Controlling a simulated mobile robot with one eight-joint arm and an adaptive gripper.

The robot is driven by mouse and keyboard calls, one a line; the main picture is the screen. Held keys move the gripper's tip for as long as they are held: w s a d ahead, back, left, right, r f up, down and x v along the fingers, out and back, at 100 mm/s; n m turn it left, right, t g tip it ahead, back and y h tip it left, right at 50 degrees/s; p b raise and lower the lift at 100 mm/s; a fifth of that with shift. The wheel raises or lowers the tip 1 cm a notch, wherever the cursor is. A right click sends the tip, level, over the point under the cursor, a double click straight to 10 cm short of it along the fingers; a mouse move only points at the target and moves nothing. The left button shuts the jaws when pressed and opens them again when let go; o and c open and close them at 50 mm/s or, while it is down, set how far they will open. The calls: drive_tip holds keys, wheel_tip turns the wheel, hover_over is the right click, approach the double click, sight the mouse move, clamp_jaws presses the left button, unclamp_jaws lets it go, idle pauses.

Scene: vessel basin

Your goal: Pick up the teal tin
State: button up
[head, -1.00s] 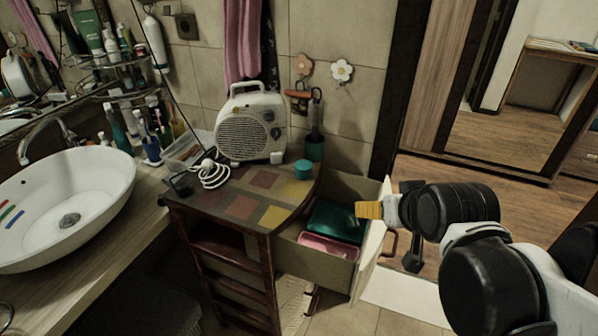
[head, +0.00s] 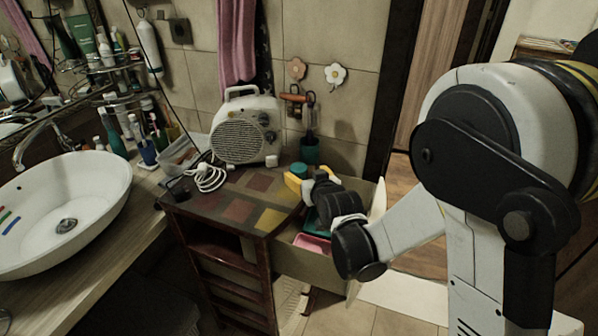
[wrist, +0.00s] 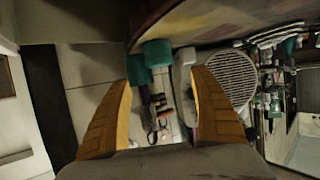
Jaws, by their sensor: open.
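The teal tin (head: 299,169) is a short round tin standing on the patchwork top of the wooden cabinet (head: 237,207), near its right back corner. My gripper (head: 295,182) is at that corner, its yellow fingers just in front of the tin and partly overlapping it in the head view. In the wrist view the tin (wrist: 157,53) shows beyond the open gripper (wrist: 161,78), between the lines of the two fingers. Nothing is held. Whether a finger touches the tin cannot be told.
A white fan heater (head: 243,130) and a coiled cable (head: 206,178) stand left of the tin. A teal cup (head: 310,150) is close behind it. An open drawer (head: 297,263) with teal and pink boxes lies below my arm. A basin (head: 75,205) is at left.

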sight(300, 169)
drive_tip(key=x, duration=0.4)
drive_tip(key=shift+f+b, duration=0.1)
drive_tip(key=shift+b, duration=0.3)
drive_tip(key=b+x, duration=0.2)
drive_tip(key=x, duration=0.2)
drive_tip(key=shift+f, duration=0.3)
drive_tip(key=shift+w+a+f, duration=0.1)
drive_tip(key=shift+w, duration=0.35)
drive_tip(key=shift+s, duration=0.1)
drive_tip(key=c, duration=1.3)
